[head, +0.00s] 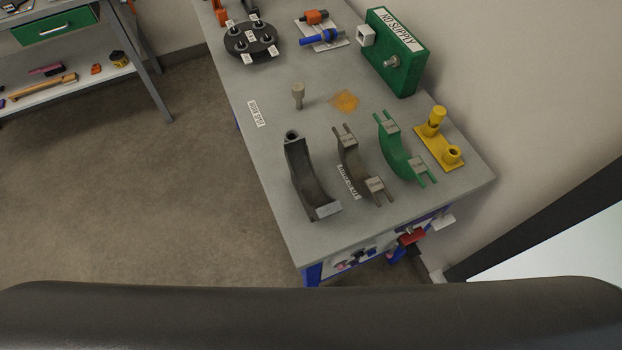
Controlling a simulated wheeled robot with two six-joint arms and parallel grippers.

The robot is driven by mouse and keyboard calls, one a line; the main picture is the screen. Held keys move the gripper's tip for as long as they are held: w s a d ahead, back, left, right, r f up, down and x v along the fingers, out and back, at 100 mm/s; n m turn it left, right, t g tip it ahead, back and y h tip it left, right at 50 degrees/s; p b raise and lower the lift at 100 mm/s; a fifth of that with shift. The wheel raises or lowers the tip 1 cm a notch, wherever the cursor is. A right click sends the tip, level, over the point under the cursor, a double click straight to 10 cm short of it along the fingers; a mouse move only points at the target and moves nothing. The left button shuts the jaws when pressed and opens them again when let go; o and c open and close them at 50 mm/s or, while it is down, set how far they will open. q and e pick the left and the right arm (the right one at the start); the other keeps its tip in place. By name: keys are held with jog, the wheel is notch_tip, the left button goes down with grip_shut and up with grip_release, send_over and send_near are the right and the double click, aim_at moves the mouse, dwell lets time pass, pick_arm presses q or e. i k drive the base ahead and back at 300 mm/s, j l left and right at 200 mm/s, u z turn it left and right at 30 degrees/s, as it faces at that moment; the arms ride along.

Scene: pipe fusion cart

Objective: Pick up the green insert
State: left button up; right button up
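The green insert (394,151) is a curved, half-ring piece with pale labelled blocks and small prongs at both ends. It rests on the grey workbench (285,190) towards its right side, between a brown-grey curved insert and a yellow fixture. Neither of my grippers shows in the head view. Nothing is touching the green insert.
A brown-grey insert (352,164) and a dark curved piece (308,180) lie left of it. The yellow fixture (437,143) is close on its right. A green box (395,55) stands behind, near the wall. Bare bench lies to the left, around a small peg (298,93).

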aim_at(406, 167)
jog(key=k+l+z, duration=0.1)
jog(key=l, duration=0.25)
jog(key=k+l, duration=0.35)
jog(key=k+l+z, duration=0.15)
jog(key=l, duration=0.25)
